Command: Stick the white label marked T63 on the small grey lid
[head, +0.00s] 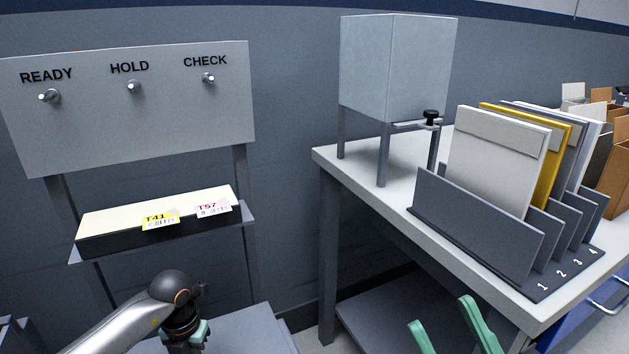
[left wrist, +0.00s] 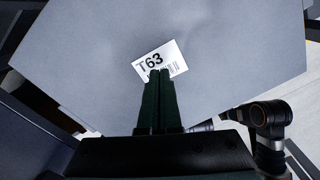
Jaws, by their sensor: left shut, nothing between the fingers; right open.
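The white label marked T63 (left wrist: 165,55) lies on a flat grey surface (left wrist: 230,60) in the left wrist view. Its lower edge is partly hidden by my fingertips. I cannot tell whether this surface is the small grey lid. My left gripper (left wrist: 160,75) is shut with nothing between its fingers, its tips at the label's lower edge. In the head view my left wrist shows low on the left, over a grey top (head: 243,332); the label is not visible there. My right gripper (head: 441,311) is open and empty at the bottom, in front of the white table.
A label strip (head: 110,222) on a shelf carries a yellow T41 label (head: 160,219) and a T57 label (head: 213,208). Above is a panel (head: 130,140) with three knobs. The white table (head: 400,180) holds a grey box (head: 395,65) on legs and a numbered folder rack (head: 475,220).

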